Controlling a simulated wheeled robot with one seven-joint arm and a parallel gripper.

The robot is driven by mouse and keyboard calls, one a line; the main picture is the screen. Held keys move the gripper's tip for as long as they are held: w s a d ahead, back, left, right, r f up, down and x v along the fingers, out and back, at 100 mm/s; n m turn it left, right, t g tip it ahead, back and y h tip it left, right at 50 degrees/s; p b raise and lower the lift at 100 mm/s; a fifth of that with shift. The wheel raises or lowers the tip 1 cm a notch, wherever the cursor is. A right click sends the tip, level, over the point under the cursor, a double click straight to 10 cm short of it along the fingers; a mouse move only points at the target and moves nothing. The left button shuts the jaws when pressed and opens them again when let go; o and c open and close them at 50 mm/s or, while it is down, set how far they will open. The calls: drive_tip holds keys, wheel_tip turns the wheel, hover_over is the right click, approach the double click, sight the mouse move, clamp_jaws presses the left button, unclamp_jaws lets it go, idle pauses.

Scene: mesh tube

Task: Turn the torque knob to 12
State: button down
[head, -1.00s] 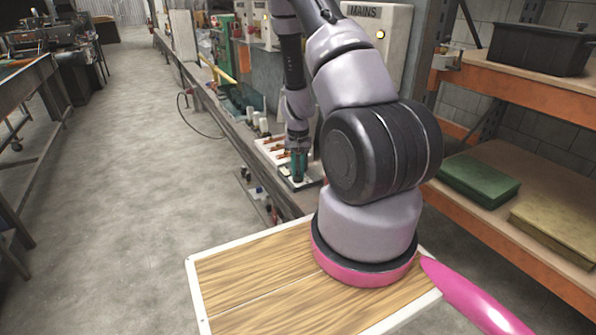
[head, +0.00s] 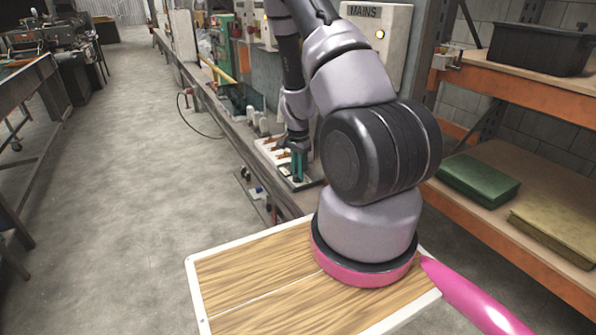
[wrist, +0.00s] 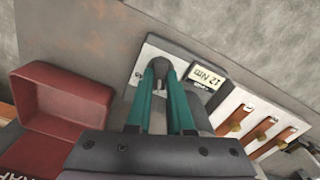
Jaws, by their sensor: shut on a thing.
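The torque knob (wrist: 159,66) is a dark grey knob on a light panel (wrist: 147,52) in the wrist view. My gripper (wrist: 160,78) has its two teal fingers closed on either side of the knob, so its sides are partly hidden. A small display (wrist: 207,77) on the same panel, right of the fingers, shows upside down and appears to read 12 Nm. In the head view my gripper (head: 298,168) points down at the bench, and the knob is hidden there.
A red open box (wrist: 62,98) stands left of the panel. A white rack (wrist: 240,104) with several copper-coloured pieces stands close on the right. The long bench (head: 222,97) runs away to the back, with a grey MAINS cabinet (head: 385,40) behind my arm.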

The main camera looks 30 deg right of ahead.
drive_tip(key=c, duration=0.8)
unclamp_jaws()
wheel_tip(320, 180, up, 11)
idle(0.3)
drive_tip(key=s+a+r+n+t+y, duration=0.15)
drive_tip(key=a+r, duration=0.25)
drive_tip(key=r, duration=0.6)
drive_tip(key=s+a+r+n+t+y, duration=0.15)
drive_tip(key=a+r, duration=0.35)
drive_tip(key=r, duration=0.5)
drive_tip(key=s+a+r+n+t, duration=0.2)
drive_tip(key=s+r+n, duration=0.1)
drive_tip(key=s+r, duration=0.4)
drive_tip(key=s+a+r+n+t+h, duration=0.1)
drive_tip(key=s+a+r+n+t, duration=0.1)
drive_tip(key=s+r, duration=0.6)
drive_tip(key=shift+s+a+n, duration=0.45)
drive_tip(key=shift+s+n, duration=0.25)
drive_tip(key=shift+s, duration=0.15)
